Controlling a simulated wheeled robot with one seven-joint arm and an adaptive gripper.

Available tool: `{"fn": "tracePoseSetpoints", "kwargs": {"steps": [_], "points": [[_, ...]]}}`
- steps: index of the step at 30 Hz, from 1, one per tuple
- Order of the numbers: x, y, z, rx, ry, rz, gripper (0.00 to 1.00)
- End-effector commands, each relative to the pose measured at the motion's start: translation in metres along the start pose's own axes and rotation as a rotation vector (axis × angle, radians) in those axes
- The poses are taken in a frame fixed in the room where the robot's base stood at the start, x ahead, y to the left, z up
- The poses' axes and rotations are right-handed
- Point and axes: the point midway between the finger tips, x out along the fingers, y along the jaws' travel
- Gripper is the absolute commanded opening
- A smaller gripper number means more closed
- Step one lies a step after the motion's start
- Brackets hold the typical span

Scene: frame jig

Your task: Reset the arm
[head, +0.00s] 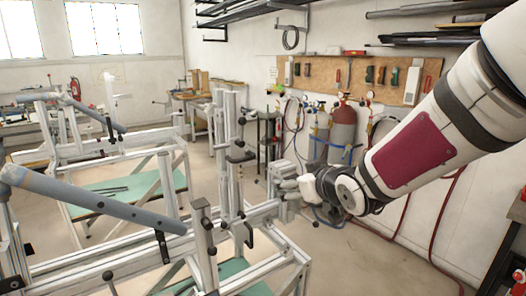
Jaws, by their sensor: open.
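My arm reaches in from the upper right, white with a dark red panel. Its dark far end, with my gripper (326,212), is beside the right end of the near frame jig (262,212). The gripper is small and partly hidden by the wrist, and its fingers are hard to make out. It is open, and I see nothing held in it. I cannot tell whether it touches the jig. A grey-blue tube (95,200) lies on the near jig at the left.
A second jig with another tube (85,112) stands behind. Gas cylinders (342,130) and hoses stand by the back wall, below a tool board (358,79). A dark bench edge (507,240) is at the far right. Floor (370,262) is clear below my arm.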

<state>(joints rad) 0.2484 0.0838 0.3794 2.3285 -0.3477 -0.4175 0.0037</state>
Motion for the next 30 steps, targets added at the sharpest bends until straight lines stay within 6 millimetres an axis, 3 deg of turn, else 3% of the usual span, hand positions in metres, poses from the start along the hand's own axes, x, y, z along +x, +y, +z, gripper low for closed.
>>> {"fn": "tracePoseSetpoints", "kwargs": {"steps": [3,9,14,18,24,30], "points": [[-0.043,0.017,0.009,0.007,-0.124,0.088,0.81],[-0.124,0.033,0.035,0.094,-0.32,0.195,0.81],[-0.194,0.026,0.062,0.206,-0.458,0.228,0.81],[-0.247,0.009,0.087,0.308,-0.558,0.211,0.81],[-0.292,-0.013,0.111,0.399,-0.645,0.163,0.81],[-0.302,-0.02,0.117,0.418,-0.669,0.148,0.81]]}}
